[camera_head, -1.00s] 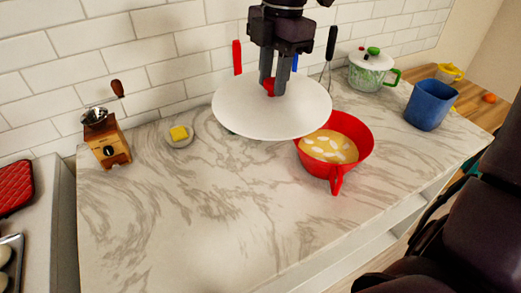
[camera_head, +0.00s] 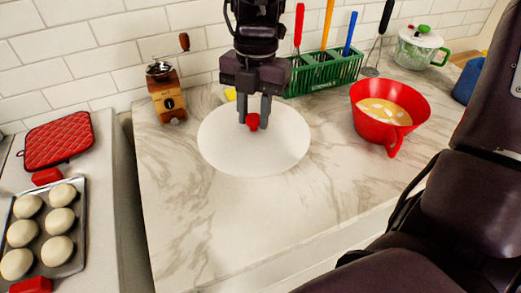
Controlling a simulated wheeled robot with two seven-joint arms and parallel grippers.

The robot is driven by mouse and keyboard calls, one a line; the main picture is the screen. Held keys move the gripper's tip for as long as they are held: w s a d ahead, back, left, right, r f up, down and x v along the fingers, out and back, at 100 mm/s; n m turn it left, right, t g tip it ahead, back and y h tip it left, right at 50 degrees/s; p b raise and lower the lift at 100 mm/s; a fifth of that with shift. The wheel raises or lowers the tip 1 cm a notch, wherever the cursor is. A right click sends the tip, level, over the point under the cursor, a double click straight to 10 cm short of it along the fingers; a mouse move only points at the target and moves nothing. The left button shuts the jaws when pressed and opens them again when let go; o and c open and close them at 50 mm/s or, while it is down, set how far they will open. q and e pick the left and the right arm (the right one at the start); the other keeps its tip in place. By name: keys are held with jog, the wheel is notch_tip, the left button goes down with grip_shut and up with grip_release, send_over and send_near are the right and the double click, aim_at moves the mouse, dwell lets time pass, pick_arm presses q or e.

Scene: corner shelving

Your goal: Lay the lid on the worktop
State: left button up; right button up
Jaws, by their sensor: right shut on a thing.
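The lid (camera_head: 275,148) is a flat white disc with a red knob, in the head view just left of the middle. My right gripper (camera_head: 253,122) comes down from the top and is shut on the red knob. The lid is about level over the marble worktop (camera_head: 200,215). I cannot tell whether its underside touches the worktop. It hides part of the yellow butter (camera_head: 230,94) behind it. My left gripper is not in view.
A red bowl (camera_head: 390,110) of batter stands to the right. A green rack (camera_head: 325,75) with utensils and a wooden grinder (camera_head: 168,95) stand behind. A bun tray (camera_head: 45,228) and red mat (camera_head: 58,139) lie left. The front worktop is clear.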

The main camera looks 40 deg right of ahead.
notch_tip(320, 180, down, 9)
jog(key=shift+f, duration=0.1)
jog(key=shift+f+p, duration=0.4)
jog(key=shift+f, duration=1.75)
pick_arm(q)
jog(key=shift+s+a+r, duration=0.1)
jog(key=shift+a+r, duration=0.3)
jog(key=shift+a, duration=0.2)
pick_arm(e)
jog(key=shift+f, duration=0.1)
jog(key=o, duration=1)
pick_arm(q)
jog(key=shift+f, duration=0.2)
